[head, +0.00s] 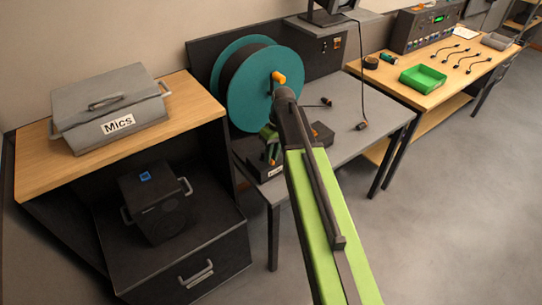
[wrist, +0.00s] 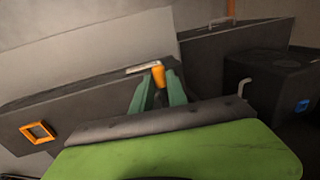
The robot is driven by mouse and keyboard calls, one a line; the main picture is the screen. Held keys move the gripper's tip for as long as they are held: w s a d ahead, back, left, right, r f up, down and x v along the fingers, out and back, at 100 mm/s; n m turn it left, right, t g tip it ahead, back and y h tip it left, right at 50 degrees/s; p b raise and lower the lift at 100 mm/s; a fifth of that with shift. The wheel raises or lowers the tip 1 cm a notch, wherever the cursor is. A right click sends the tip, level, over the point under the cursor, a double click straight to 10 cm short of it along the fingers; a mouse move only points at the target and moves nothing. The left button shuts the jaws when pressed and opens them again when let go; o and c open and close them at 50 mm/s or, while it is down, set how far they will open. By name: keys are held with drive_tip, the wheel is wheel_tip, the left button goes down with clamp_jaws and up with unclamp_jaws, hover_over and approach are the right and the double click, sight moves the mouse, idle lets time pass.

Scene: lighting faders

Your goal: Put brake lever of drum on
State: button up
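The drum (head: 252,85) stands on the grey bench, with teal flanges and a dark middle. An orange crank knob (head: 279,77) sticks out from its face. Below the drum is a dark base with a white label; an orange part (head: 272,155) shows there. In the wrist view, an orange grip (wrist: 158,75) on a pale metal bar, seemingly the brake lever, stands between the green fingers of my gripper (wrist: 160,82). The fingers are close on either side; whether they touch it is unclear. In the head view my gripper (head: 268,134) is small and partly hidden by my arm.
A grey Mics case (head: 110,105) sits on the wooden shelf at left, with a black box (head: 155,200) below. Cables lie on the grey bench (head: 355,100). A green tray (head: 423,78) is on the right-hand table. The floor at right is clear.

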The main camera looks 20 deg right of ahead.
drive_tip(key=o, duration=0.3)
drive_tip(key=shift+o, duration=0.2)
drive_tip(key=w+d+r+p, duration=0.1)
drive_tip(key=d+r+p, duration=0.2)
drive_tip(key=r+p, duration=1.4)
drive_tip(key=shift+d, duration=0.1)
